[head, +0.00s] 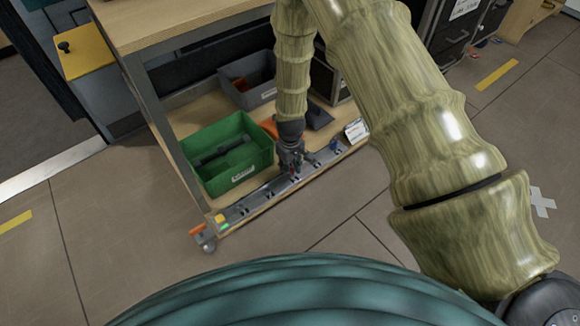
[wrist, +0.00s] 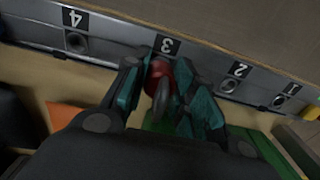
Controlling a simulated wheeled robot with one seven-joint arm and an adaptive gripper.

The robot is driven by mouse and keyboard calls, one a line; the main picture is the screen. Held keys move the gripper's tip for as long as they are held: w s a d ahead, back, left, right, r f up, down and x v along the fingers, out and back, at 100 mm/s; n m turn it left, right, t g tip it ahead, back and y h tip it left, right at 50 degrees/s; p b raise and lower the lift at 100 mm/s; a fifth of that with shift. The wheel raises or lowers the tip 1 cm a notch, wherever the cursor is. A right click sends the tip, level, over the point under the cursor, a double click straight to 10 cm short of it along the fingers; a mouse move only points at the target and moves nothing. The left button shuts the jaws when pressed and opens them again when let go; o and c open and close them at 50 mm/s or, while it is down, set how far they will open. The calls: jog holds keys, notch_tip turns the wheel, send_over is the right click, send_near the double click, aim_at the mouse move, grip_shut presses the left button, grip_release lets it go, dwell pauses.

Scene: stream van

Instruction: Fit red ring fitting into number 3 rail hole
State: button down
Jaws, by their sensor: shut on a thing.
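The red ring fitting (wrist: 156,72) is between the fingers of my gripper (wrist: 165,80) in the wrist view. My gripper is shut on it; a dark grey ring part hangs toward the camera. The metal rail (wrist: 115,40) runs across behind it, with labels 4, 3, 2 and 1 from left to right. The fitting is right below the number 3 label (wrist: 167,45), and the number 3 hole is hidden behind it. I cannot tell whether the fitting is in the hole. In the head view my gripper (head: 291,160) is over the middle of the rail (head: 262,196).
The number 4 hole (wrist: 77,45) and number 2 hole (wrist: 227,86) look empty. A green bin (head: 225,150) and a grey bin (head: 245,75) sit on the lower shelf behind the rail. The table top (head: 165,22) overhangs the shelf. Floor in front is clear.

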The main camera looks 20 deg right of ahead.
jog(key=shift+f, duration=0.8)
jog(key=c, duration=1.1)
grip_release()
jog(key=shift+r, duration=0.1)
notch_tip(320, 180, up, 12)
jog(key=shift+f, duration=0.1)
jog(key=s+d+f+m, duration=0.2)
jog(key=s+f, duration=0.9)
jog(key=s, duration=0.5)
jog(key=s+d+f+m, duration=0.1)
jog(key=s+f+m, duration=0.15)
jog(key=s, duration=1.75)
notch_tip(320, 180, up, 38)
jog(key=p, duration=3.8)
jog(key=shift+d+p, duration=0.15)
jog(key=shift+p, duration=0.2)
